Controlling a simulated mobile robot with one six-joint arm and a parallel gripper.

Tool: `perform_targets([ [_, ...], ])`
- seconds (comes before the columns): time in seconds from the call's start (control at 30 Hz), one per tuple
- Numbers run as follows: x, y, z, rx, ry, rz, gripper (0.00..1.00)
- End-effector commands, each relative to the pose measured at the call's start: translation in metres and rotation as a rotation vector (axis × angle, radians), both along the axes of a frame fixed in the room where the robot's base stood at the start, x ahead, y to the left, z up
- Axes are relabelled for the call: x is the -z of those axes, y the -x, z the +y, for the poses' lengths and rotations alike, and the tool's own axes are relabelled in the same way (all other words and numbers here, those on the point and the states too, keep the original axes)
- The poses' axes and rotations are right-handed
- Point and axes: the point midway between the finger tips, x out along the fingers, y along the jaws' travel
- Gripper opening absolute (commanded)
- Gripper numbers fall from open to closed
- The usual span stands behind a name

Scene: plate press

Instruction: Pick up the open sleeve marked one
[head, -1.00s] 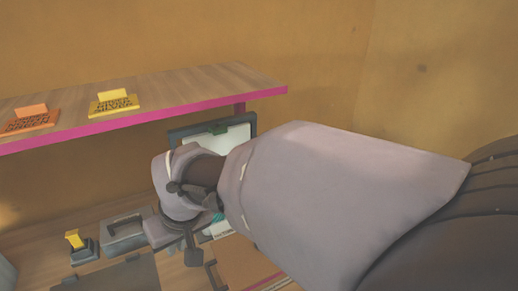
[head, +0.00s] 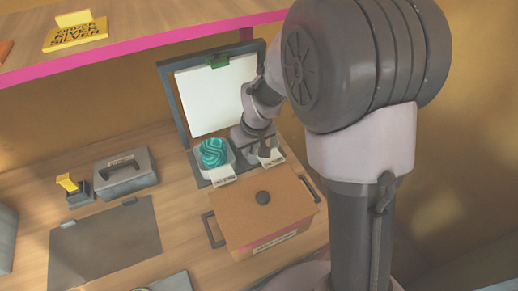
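Two pale holders with small label tags stand side by side on the bench in front of a framed white board. The left holder (head: 222,175) has a teal swirled round thing (head: 213,152) in it. The right holder (head: 272,158) is mostly covered by my gripper (head: 262,148), which points down at it. The tags are too small to read, so I cannot tell which is marked one. The fingers are small and partly hidden, so whether they are open, shut or touching the holder does not show.
A lidded wooden box (head: 262,218) with dark handles stands just in front of the holders. The framed board (head: 215,95) is behind them. A grey box (head: 125,172), a yellow-topped stamp (head: 70,186) and a dark mat (head: 105,240) lie left. A pink-edged shelf (head: 150,38) overhangs the back.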

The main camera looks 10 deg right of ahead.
Motion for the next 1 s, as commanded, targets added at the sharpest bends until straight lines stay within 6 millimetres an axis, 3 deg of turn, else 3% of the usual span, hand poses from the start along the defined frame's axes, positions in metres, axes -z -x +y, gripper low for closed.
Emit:
perform_targets([
  [0.27,0.047,-0.018,0.004,0.001,-0.001,0.001,0.09],
  [0.47,0.045,-0.019,0.004,0.001,0.000,0.000,0.09],
  [0.5,0.045,-0.019,0.004,0.001,0.000,0.000,0.01],
  [0.53,0.045,-0.019,0.004,0.001,0.000,0.000,0.00],
  [1.0,0.045,-0.019,0.004,0.001,0.000,0.000,0.00],
])
